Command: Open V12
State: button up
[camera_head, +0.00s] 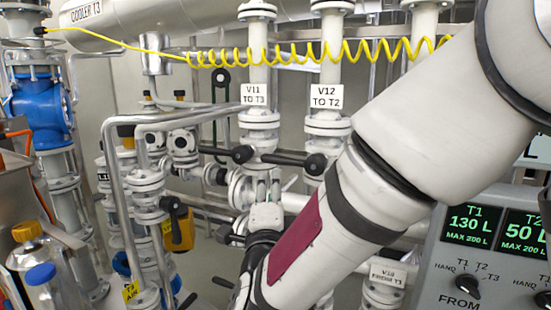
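The V12 sign (327,97), reading "V12 TO T2", hangs on a white vertical pipe at the upper middle. A black lever with a rounded knob (316,164) lies roughly level below it; I take it for the V12 handle. My white arm crosses the right and middle of the view and hides part of the piping below V12. My gripper (262,238) shows only partly as a dark shape past the end of the arm, lower in the picture than the lever and left of it. Its fingers are not clear, and I cannot tell whether it touches anything.
V11 (255,95) stands close left of V12, with a similar black lever (242,154). A coiled yellow hose (300,55) crosses above. A control panel (470,255) reads T1 130 L and T2 50 L. Pipes crowd the space.

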aim_at(274, 162)
jog(key=w, duration=0.4)
jog(key=w+r+p, duration=0.1)
jog(key=w, duration=0.3)
jog(key=w+r, duration=0.1)
jog(key=w, duration=0.4)
jog(key=shift+w+a+r, duration=0.1)
jog(key=shift+a+r, duration=0.1)
jog(key=shift+a, duration=0.05)
grip_shut()
